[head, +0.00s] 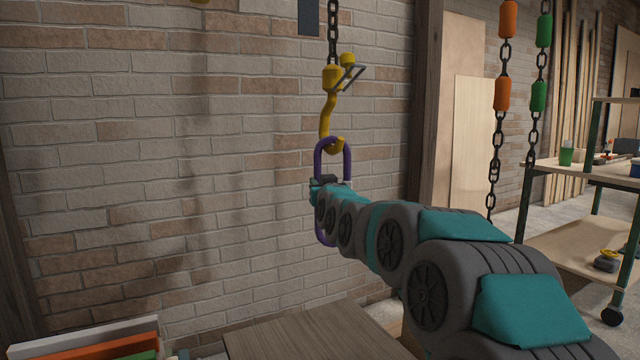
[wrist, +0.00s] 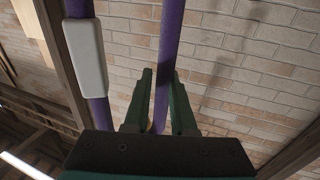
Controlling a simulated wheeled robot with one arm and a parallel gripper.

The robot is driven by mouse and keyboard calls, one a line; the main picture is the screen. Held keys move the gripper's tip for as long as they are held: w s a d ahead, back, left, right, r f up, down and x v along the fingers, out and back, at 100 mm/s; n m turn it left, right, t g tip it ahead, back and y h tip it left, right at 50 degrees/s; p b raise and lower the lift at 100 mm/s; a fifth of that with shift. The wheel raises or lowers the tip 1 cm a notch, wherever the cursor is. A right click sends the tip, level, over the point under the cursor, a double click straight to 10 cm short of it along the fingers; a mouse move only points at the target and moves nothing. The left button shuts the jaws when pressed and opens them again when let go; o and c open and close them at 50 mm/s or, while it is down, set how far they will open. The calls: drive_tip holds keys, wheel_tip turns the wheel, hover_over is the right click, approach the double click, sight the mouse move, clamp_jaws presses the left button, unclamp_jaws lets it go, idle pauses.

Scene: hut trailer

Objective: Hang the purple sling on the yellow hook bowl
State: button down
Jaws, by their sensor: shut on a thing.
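The yellow hook (head: 327,115) hangs on a chain against the brick wall, with its bowl at the bottom. The purple sling (head: 347,160) is an upright closed loop, and its top overlaps the hook bowl. I cannot tell whether the sling rests inside the bowl or only lines up with it. My gripper (wrist: 157,100) is shut on one strand of the sling, which runs between its fingers in the wrist view (wrist: 168,45). The other strand there carries a pale sleeve (wrist: 84,55). In the head view my arm hides the fingertips and much of the lower sling.
A wooden surface (head: 290,332) and a bin of coloured boards (head: 95,345) lie low in front. Chains with orange (head: 502,95) and green (head: 539,97) sleeves hang at right. A shelf cart (head: 570,245) stands beyond them. The brick wall is close behind the hook.

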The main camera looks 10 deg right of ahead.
drive_tip(key=shift+f, duration=0.2)
drive_tip(key=c, duration=0.7)
unclamp_jaws()
drive_tip(key=shift+a, duration=0.1)
drive_tip(key=shift+o, duration=0.2)
drive_tip(key=shift+s+r, duration=0.1)
drive_tip(key=s, duration=0.7)
drive_tip(key=s+a+f+g, duration=0.2)
drive_tip(key=s+f+g, duration=0.8)
drive_tip(key=s+f, duration=1.1)
drive_tip(key=s+d+f+g, duration=0.1)
drive_tip(key=s+f+g, duration=0.2)
drive_tip(key=s, duration=0.7)
drive_tip(key=s+d+f+g, duration=0.1)
drive_tip(key=s+f+g, duration=0.2)
drive_tip(key=s, duration=0.7)
drive_tip(key=s+d+f+g, duration=0.1)
drive_tip(key=s+f+g, duration=0.3)
drive_tip(key=s, duration=0.6)
wheel_tip(320, 180, down, 2)
drive_tip(key=shift+s+d+f+m+h+b, duration=0.2)
drive_tip(key=shift+s+f+m+h+b, duration=0.1)
drive_tip(key=shift+s+b, duration=0.15)
